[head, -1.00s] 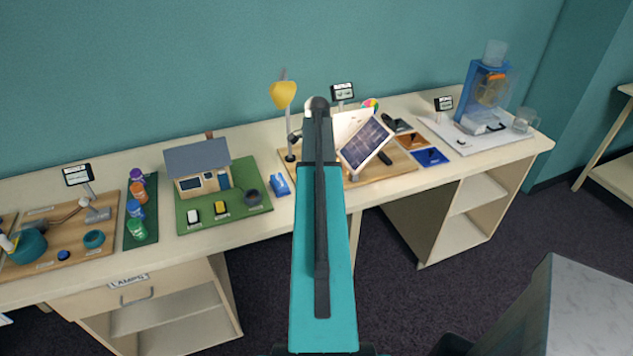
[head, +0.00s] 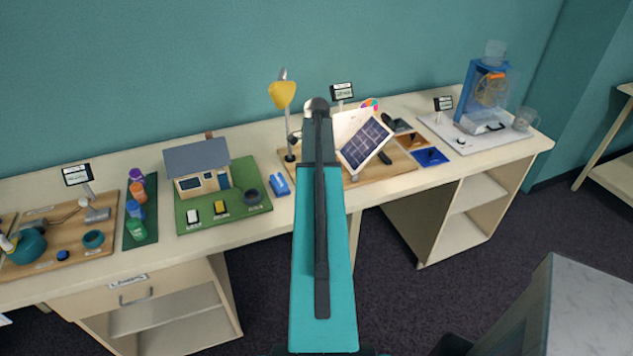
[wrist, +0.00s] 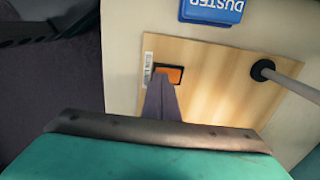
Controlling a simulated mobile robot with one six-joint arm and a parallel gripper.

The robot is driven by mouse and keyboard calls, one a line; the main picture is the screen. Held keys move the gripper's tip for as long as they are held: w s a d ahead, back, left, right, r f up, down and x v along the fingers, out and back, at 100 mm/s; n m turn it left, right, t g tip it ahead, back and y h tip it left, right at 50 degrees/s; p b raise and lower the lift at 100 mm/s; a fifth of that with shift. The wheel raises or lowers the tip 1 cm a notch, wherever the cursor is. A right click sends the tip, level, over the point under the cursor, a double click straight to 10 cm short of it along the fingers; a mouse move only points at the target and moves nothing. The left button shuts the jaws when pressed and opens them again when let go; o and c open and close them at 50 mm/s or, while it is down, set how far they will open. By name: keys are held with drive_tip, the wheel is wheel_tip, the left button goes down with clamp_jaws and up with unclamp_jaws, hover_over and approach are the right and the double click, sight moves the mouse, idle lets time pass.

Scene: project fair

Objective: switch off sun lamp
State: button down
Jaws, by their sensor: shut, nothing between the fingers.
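In the wrist view an orange rocker switch (wrist: 174,75) in a black frame is set in the board (wrist: 210,85). My gripper (wrist: 160,82) is shut and empty, its tips right at the switch's lower left edge; I cannot tell whether they touch it. The lamp stand's round foot (wrist: 262,70) is to the right. In the head view my own arm hides the gripper and switch.
A blue duster (wrist: 212,10) lies just beyond the board's edge; it also shows in the head view (head: 279,185). A model house (head: 198,168) on a green base is to the left. A blue machine (head: 482,98) stands far right.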

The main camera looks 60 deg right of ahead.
drive_tip(key=shift+f, duration=0.55)
idle(0.5)
drive_tip(key=shift+r, duration=0.15)
wheel_tip(320, 180, up, 7)
drive_tip(key=p, duration=0.4)
idle(0.7)
idle(0.6)
